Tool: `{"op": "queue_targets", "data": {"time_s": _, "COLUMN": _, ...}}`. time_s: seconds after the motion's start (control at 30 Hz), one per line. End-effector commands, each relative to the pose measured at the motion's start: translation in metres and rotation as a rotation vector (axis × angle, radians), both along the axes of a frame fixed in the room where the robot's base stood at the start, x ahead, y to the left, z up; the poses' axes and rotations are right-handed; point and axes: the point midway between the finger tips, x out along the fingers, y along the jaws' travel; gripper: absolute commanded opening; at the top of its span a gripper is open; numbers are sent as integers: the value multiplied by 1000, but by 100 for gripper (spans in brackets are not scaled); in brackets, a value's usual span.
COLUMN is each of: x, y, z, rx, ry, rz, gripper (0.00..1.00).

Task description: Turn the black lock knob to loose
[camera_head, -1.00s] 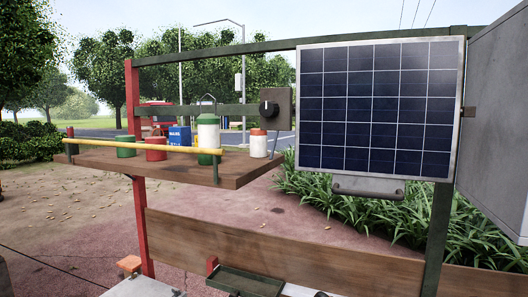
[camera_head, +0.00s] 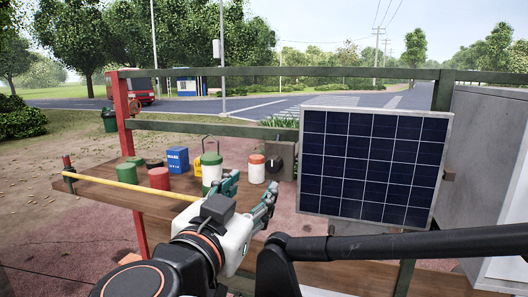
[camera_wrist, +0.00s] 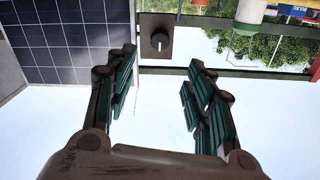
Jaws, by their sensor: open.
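The black lock knob (camera_head: 274,164) sits on a brown mounting plate (camera_head: 284,160) on the green rail, just left of the solar panel. In the wrist view the knob (camera_wrist: 159,41) shows a white mark on its face and lies beyond the fingertips, near the middle between them. My gripper (camera_head: 250,190) is in front of the shelf, below and left of the knob in the head view. Its green-padded fingers (camera_wrist: 162,70) are spread wide with nothing between them. The knob is apart from the fingers.
The solar panel (camera_head: 372,165) stands right of the knob. The wooden shelf (camera_head: 110,172) holds a white-and-green canister (camera_head: 211,170), an orange-capped white jar (camera_head: 257,170), red cans and a blue box (camera_head: 177,159). A yellow bar (camera_head: 130,184) runs along its front. A grey cabinet (camera_head: 490,150) is at right.

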Motion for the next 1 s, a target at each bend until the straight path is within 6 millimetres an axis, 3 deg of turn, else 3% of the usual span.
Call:
{"op": "queue_targets", "data": {"time_s": 0.23, "x": 19, "y": -8, "z": 1, "rx": 2, "ry": -3, "rz": -4, "gripper": 48}}
{"op": "queue_targets", "data": {"time_s": 0.8, "x": 109, "y": -40, "z": 1, "rx": 0, "ry": -2, "rz": -3, "gripper": 48}}
{"op": "queue_targets", "data": {"time_s": 1.0, "x": 125, "y": -46, "z": 0, "rx": 1, "ry": -1, "rz": -1, "gripper": 48}}
